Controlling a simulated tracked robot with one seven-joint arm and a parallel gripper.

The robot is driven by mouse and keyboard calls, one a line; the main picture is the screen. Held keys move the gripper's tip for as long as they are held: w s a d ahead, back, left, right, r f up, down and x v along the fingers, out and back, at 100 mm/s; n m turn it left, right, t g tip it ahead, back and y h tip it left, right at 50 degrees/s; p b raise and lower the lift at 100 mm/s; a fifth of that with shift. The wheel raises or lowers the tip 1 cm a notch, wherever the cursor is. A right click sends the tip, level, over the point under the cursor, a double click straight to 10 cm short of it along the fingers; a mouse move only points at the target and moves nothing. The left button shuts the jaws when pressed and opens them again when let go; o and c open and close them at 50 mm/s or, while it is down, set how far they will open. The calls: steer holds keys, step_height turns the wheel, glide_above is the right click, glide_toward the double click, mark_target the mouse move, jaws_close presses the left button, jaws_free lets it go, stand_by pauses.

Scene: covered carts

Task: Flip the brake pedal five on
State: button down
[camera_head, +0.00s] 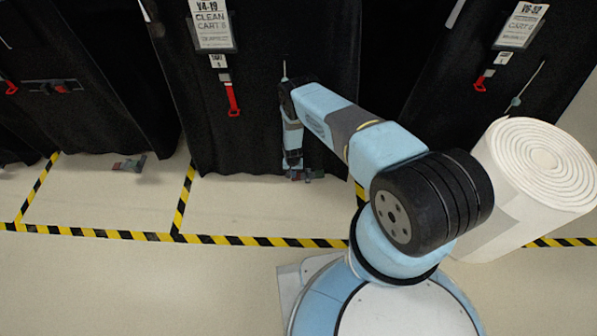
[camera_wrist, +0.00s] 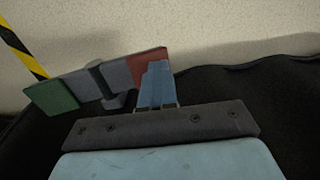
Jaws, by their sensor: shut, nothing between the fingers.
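A brake pedal (camera_wrist: 110,78) fills the upper left of the wrist view, with a green end at left, a grey middle and a red end at right. My gripper (camera_wrist: 158,70) is shut and empty, its blue fingers over or against the red end; I cannot tell whether they touch it. In the head view my arm reaches down in front of the middle black-covered cart, and this pedal (camera_head: 312,175) shows small at its foot, partly hidden by my wrist. No number on the pedal is readable.
Black covered carts (camera_head: 262,130) stand along the back, with hanging tags and red straps. Another pedal (camera_head: 128,164) is under the left cart. A large white roll (camera_head: 482,220) stands at right. Yellow-black tape (camera_head: 120,235) marks the pale floor, which is clear at front left.

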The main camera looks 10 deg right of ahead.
steer(key=a+r, duration=0.3)
steer(key=r, duration=1)
steer(key=shift+w+r, duration=0.25)
steer(key=shift+w, duration=0.1)
steer(key=shift+a, duration=0.1)
